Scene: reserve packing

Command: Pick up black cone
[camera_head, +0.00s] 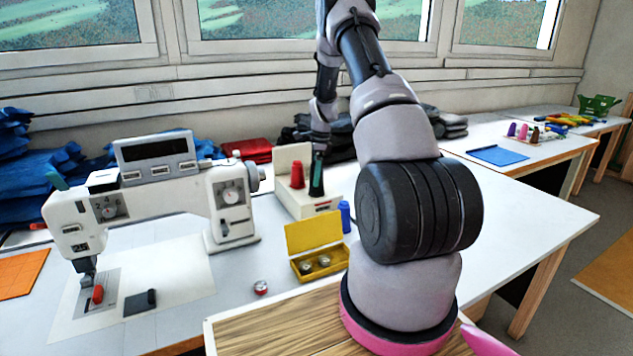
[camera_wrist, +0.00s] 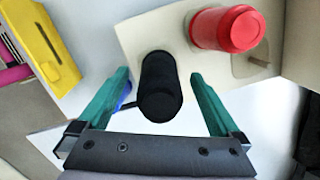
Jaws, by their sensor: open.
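The black cone (camera_head: 316,187) stands upright on a cream thread stand (camera_head: 308,209), right of a red cone (camera_head: 297,176). In the wrist view the black cone (camera_wrist: 160,92) lies between the two teal fingers of my gripper (camera_wrist: 160,78), with a gap on both sides. The red cone (camera_wrist: 228,28) is just beyond the right finger in that view. In the head view my gripper (camera_head: 318,156) is over the black cone, and the fingers are small and partly hard to make out. My gripper is open and holds nothing.
A sewing machine (camera_head: 160,195) stands at the left. A yellow open box (camera_head: 318,262) with bobbins and a blue spool (camera_head: 345,216) are in front of the stand. Folded red cloth (camera_head: 250,150) lies behind.

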